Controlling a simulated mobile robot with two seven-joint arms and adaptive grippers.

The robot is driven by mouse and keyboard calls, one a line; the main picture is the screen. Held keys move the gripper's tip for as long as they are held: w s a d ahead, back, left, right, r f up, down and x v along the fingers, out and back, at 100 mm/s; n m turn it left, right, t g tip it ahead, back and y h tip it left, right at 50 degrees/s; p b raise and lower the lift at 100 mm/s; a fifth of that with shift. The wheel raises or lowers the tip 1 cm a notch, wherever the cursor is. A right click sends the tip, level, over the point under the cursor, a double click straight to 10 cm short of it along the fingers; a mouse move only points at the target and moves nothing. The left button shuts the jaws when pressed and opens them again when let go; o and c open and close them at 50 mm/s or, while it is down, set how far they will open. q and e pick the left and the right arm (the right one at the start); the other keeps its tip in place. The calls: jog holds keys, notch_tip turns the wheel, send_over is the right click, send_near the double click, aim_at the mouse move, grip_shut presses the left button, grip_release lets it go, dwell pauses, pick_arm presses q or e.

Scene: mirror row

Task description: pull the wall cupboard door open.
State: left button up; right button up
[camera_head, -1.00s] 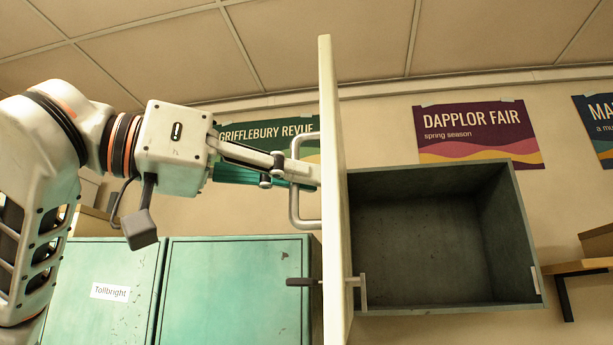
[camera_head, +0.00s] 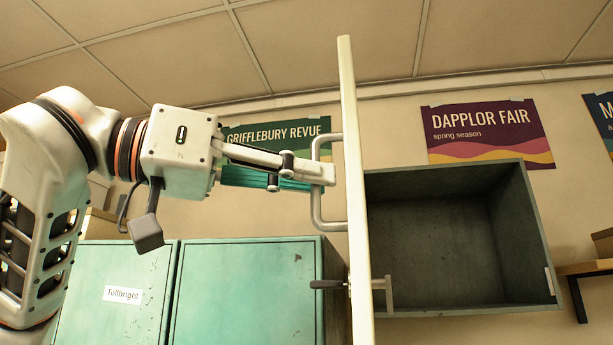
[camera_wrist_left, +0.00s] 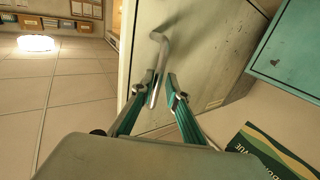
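The wall cupboard (camera_head: 455,240) is a dark grey-green box, its inside open to view and empty. Its pale door (camera_head: 355,215) stands swung well out, almost edge-on in the head view. A grey bar handle (camera_head: 316,207) sits on the door's left-hand face; it also shows in the wrist view (camera_wrist_left: 163,50). My left gripper (camera_head: 325,174) is at the handle, with the bar between its fingers. In the wrist view the fingertips (camera_wrist_left: 160,82) lie close on both sides of the bar and look closed on it. My right gripper is in neither view.
Green closed cabinets (camera_head: 245,290) stand below and left of the door, one labelled Tollbright. A dark lever and grey bracket (camera_head: 383,292) show near the door's lower part. A wooden shelf (camera_head: 590,267) is at the right. Posters hang on the wall.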

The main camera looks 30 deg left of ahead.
pick_arm(q)
jog(key=shift+w+a, duration=0.1)
jog(key=shift+a, duration=0.05)
dwell(0.3)
jog(key=v, duration=1.2)
dwell(0.3)
